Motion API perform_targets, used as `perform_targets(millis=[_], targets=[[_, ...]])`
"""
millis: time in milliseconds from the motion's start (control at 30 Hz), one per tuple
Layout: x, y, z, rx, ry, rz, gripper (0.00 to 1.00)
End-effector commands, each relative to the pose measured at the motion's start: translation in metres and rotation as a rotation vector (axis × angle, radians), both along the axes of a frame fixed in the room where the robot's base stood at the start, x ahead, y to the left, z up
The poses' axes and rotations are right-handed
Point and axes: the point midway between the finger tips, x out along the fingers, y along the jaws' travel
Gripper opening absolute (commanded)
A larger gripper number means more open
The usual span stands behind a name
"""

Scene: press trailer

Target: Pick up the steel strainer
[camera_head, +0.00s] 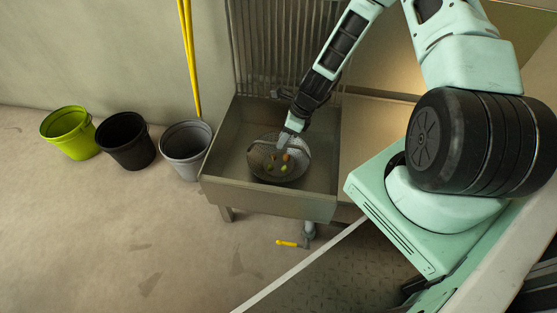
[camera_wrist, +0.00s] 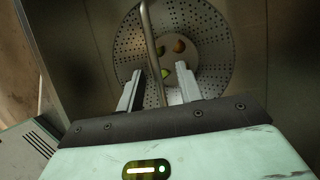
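The steel strainer (camera_head: 262,163) is a round perforated bowl lying in the sink basin. Several small green and orange-brown pieces lie in it. In the wrist view the strainer (camera_wrist: 215,45) fills the upper middle, and its thin arched handle (camera_wrist: 150,38) runs down towards my gripper (camera_wrist: 158,86). The two fingers are apart, one on each side of the handle, with visible gaps. In the head view my gripper (camera_head: 283,139) is over the far part of the strainer and hides some of its rim. I cannot tell how deep the handle sits between the fingers.
The steel sink (camera_head: 222,178) has walls around the strainer. A green bucket (camera_head: 68,134), a black bucket (camera_head: 127,142) and a grey bucket (camera_head: 186,150) stand on the floor to the left. A yellow pole (camera_head: 189,60) leans at the wall. A yellow-handled valve (camera_head: 288,243) is below the sink.

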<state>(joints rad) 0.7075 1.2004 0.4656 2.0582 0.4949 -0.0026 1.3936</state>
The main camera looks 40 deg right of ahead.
Motion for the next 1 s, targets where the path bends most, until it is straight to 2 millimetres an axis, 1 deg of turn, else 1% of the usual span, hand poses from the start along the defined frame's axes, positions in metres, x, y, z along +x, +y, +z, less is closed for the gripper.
perform_targets(millis=[167, 300, 433, 700, 767, 800, 833, 1000], targets=[[0.001, 0.006, -0.012, 0.001, 0.0, 0.001, 0.36], [0.002, 0.017, -0.031, 0.001, 0.0, 0.003, 0.36], [0.005, 0.023, -0.045, 0.0, 0.0, 0.001, 0.36], [0.006, 0.025, -0.045, 0.0, 0.0, 0.001, 0.36], [0.006, 0.025, -0.045, 0.0, 0.0, 0.001, 0.19], [0.006, 0.025, -0.045, 0.0, 0.0, 0.001, 0.08], [0.006, 0.025, -0.045, 0.0, 0.0, 0.001, 0.0], [0.006, 0.025, -0.045, 0.0, 0.0, 0.001, 0.0]])
